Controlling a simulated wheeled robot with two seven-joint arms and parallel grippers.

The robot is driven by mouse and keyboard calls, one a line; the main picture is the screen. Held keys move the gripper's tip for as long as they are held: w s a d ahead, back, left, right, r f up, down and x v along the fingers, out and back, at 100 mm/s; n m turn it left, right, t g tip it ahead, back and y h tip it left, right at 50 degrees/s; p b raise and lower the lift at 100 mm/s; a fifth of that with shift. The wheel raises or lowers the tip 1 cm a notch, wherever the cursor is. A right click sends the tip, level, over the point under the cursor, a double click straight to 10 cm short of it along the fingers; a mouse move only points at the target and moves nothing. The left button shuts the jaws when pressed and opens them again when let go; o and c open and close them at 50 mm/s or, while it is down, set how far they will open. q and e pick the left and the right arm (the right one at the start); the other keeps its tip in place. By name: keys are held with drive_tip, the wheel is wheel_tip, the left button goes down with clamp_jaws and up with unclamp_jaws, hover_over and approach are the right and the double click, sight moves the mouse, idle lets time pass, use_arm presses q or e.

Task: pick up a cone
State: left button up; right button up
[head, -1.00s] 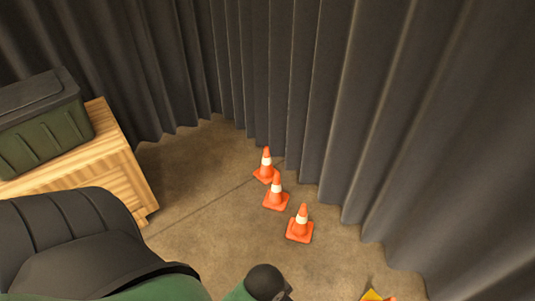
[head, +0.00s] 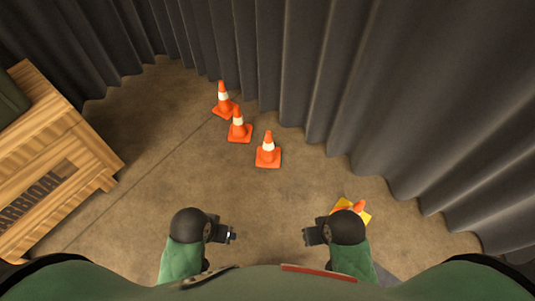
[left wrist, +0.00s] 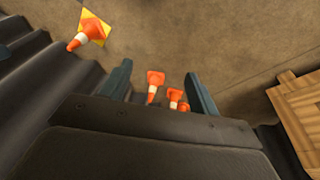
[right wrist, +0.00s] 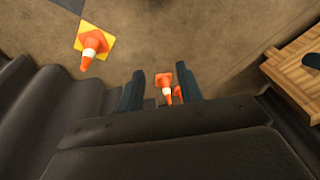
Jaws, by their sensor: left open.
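Three orange cones with white bands stand upright in a diagonal row on the floor in the head view: the far one (head: 223,102), the middle one (head: 239,126) and the near one (head: 268,151). Another cone (head: 359,206) is on a yellow square (head: 338,205) at right, partly hidden by my right arm; it shows more fully in the right wrist view (right wrist: 92,42). My left gripper (head: 231,236) is open and empty, nearer to me than the row. My right gripper (head: 308,236) is open and empty, left of the yellow square. Neither touches a cone.
A wooden crate (head: 55,170) stands at the left with a dark green box (head: 10,100) on it. Grey pleated curtains (head: 350,80) line the back and right, close behind the cones. The brown floor between the crate and the row is clear.

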drive_tip(key=shift+w+d, duration=0.15)
drive_tip(key=shift+w, duration=0.05)
